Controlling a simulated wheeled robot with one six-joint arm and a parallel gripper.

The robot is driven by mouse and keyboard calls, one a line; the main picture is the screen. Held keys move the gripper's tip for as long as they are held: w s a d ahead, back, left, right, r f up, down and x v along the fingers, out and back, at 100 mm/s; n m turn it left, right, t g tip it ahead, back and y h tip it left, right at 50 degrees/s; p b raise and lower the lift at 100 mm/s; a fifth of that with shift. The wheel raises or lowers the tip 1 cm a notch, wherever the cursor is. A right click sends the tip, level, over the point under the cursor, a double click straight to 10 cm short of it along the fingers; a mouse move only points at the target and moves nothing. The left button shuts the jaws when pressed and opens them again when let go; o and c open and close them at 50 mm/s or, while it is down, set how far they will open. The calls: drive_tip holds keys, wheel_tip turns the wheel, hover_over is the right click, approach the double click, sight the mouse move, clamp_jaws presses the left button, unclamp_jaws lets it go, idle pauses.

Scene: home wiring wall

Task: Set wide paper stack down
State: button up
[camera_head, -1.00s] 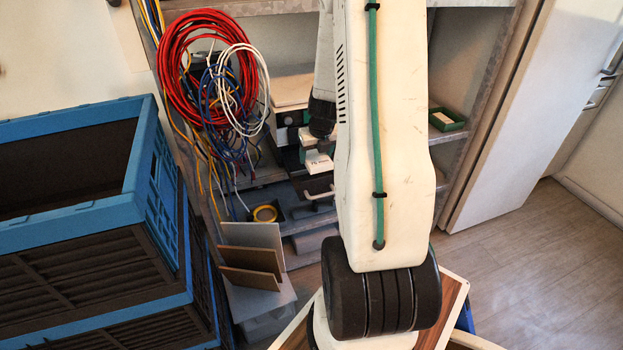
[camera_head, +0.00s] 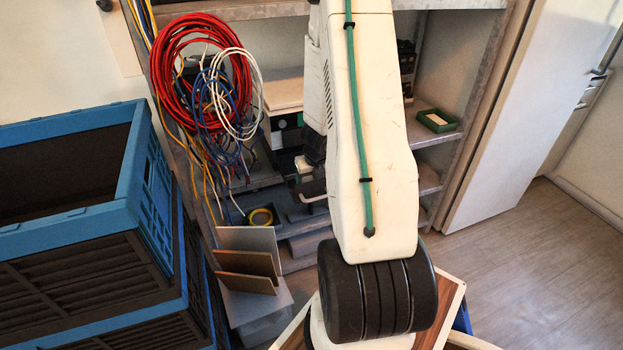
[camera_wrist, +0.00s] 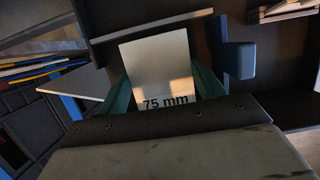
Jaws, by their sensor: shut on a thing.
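The wide paper stack (camera_wrist: 158,65) shows in the wrist view as a pale block with a "75 mm" label on its near face. The two green fingers of my gripper (camera_wrist: 163,90) are on either side of it, shut on it. In the head view my gripper is mostly hidden behind my arm; a small pale part, probably the stack (camera_head: 303,165), shows just left of the arm, in front of the shelving. I cannot tell whether the stack touches a surface beneath it.
Red, blue and white cable coils (camera_head: 203,75) hang left of the arm. Blue crates (camera_head: 150,190) stand at the left. Upright panels (camera_head: 247,240) and a yellow tape roll (camera_head: 261,217) are below the cables. A green tray (camera_head: 437,121) sits on the right shelf. Floor at right is clear.

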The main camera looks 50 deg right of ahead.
drive_tip(key=shift+f, duration=0.1)
drive_tip(key=o, duration=1.1)
drive_tip(key=v, duration=1.2)
drive_tip(key=a+r+n+y, duration=0.1)
drive_tip(key=a+r+n, duration=0.6)
drive_tip(key=a+n, duration=0.25)
drive_tip(key=a+r+n+y, duration=0.1)
drive_tip(key=a+r+n, duration=0.6)
drive_tip(key=a+n, duration=0.25)
drive_tip(key=s+a+r+n, duration=0.4)
drive_tip(key=s+a+n, duration=0.3)
drive_tip(key=n, duration=0.4)
drive_tip(key=s+a+r+n+g, duration=0.1)
drive_tip(key=s+a+r+n, duration=0.2)
drive_tip(key=s+a+n, duration=0.5)
drive_tip(key=n, duration=0.4)
drive_tip(key=shift+s+r+g, duration=0.3)
drive_tip(key=shift+s+r, duration=0.05)
drive_tip(key=shift+s, duration=0.05)
